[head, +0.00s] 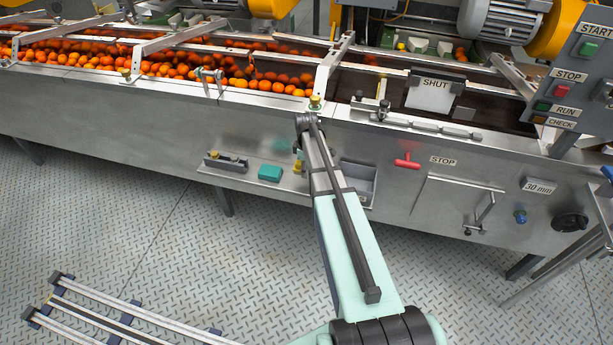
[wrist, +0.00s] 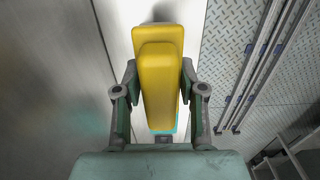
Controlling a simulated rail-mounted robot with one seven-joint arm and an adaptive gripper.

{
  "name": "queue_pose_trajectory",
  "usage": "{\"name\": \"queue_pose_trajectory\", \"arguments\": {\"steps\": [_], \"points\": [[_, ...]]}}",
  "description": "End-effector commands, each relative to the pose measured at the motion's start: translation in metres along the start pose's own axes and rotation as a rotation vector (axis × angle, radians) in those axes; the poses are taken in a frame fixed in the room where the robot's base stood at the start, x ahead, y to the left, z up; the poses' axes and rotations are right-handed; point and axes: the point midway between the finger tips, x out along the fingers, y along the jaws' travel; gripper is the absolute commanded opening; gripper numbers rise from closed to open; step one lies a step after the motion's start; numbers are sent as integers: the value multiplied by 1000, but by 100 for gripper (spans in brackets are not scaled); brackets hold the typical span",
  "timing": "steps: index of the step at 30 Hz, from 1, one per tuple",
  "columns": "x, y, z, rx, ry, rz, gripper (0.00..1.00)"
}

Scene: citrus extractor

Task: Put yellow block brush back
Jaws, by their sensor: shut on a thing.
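In the wrist view a yellow block (wrist: 158,85), the brush body, stands between the two fingers of my gripper (wrist: 158,98), which is shut on it. A little teal shows below the block; I cannot tell whether it is part of the brush. In the head view my gripper (head: 299,152) is at the front of the steel machine, above the right end of a narrow shelf (head: 245,178). My arm covers most of it there, and a bit of yellow (head: 298,167) shows beside it. No bristles are clearly visible.
On the shelf are a teal block (head: 270,173) and a grey holder (head: 226,161) with small yellowish tops. An open steel bin (head: 358,183) is right of my arm. Oranges (head: 170,65) fill the channel above.

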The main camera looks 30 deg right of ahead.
Motion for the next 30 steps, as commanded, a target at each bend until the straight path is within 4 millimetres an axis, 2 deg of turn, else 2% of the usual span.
{"name": "queue_pose_trajectory", "arguments": {"steps": [5, 15, 30], "points": [[9, 0, 0, 0, 0, 0, 7], [47, 0, 0, 0, 0, 0, 7], [55, 0, 0, 0, 0, 0, 7]]}}
